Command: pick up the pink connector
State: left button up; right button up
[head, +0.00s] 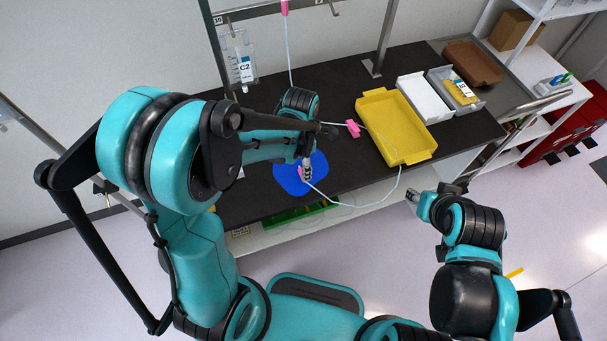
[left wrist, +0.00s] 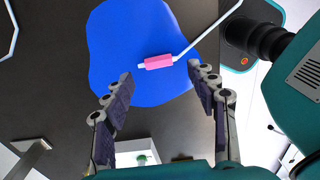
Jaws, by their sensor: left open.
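In the left wrist view a pink connector (left wrist: 158,62) with a white tip lies on a blue mat (left wrist: 112,45), and a white tube runs from it to the upper right. My left gripper (left wrist: 160,82) is open, with its fingers apart and the connector beyond and between the fingertips, not touched. In the head view my left gripper (head: 306,172) is over the blue mat (head: 290,184), and a bit of pink shows beside it. A second pink piece (head: 352,128) sits on the tube near the yellow tray. My right gripper (head: 413,197) is off the table's front edge; its fingers are too small to read.
A yellow tray (head: 424,148) stands right of the mat on the dark table (head: 345,82). A white tray (head: 422,100) and a grey bin (head: 482,104) stand behind it. A bag marked C2 (head: 243,66) hangs from a metal frame at the back left.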

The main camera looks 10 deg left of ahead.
pick_arm(q)
notch_tip(320, 180, down, 4)
jog(key=shift+a+r+b, duration=0.1)
jog(key=shift+b, duration=0.4)
jog(key=shift+r, duration=0.1)
jog(key=c, duration=0.6)
